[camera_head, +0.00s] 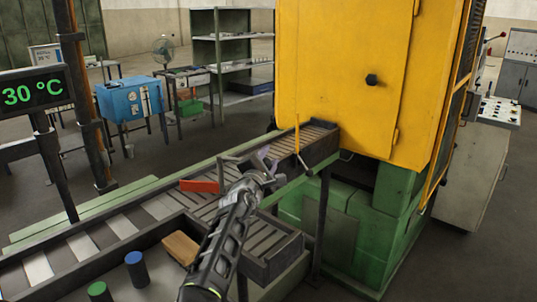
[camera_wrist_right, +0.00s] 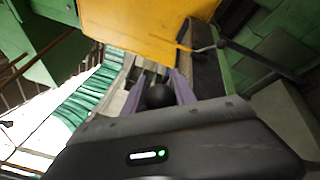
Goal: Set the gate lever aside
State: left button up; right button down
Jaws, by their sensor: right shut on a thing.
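My right gripper (camera_head: 268,161) reaches over the conveyor from the bottom of the head view, near the yellow furnace housing. In the right wrist view its two purple fingers (camera_wrist_right: 167,88) stand on either side of a black ball knob (camera_wrist_right: 158,96), which I take for the gate lever's knob; the fingers are shut on it. My left gripper is in neither view.
The roller conveyor (camera_head: 138,222) runs up to the yellow furnace housing (camera_head: 345,70). A thin yellow rod (camera_head: 297,134) stands upright by its far end.

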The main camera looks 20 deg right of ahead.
jog(key=shift+s+a+m+g+h+b, duration=0.3)
jog(key=shift+s+m+g+h+b, duration=0.15)
jog(key=shift+s+h, duration=0.15)
jog(key=shift+s+a+m+g+h+b, duration=0.25)
jog(key=shift+s+m+g+h+b, duration=0.15)
jog(key=shift+h, duration=0.2)
jog(key=c, duration=1.1)
grip_release()
jog(key=shift+c, duration=0.2)
jog(key=shift+o, duration=0.6)
jog(key=shift+s, duration=0.1)
jog(key=b+v, duration=0.2)
jog(key=v, duration=0.5)
jog(key=shift+s+a, duration=0.25)
jog(key=shift+s, duration=0.05)
jog(key=shift+f, duration=0.1)
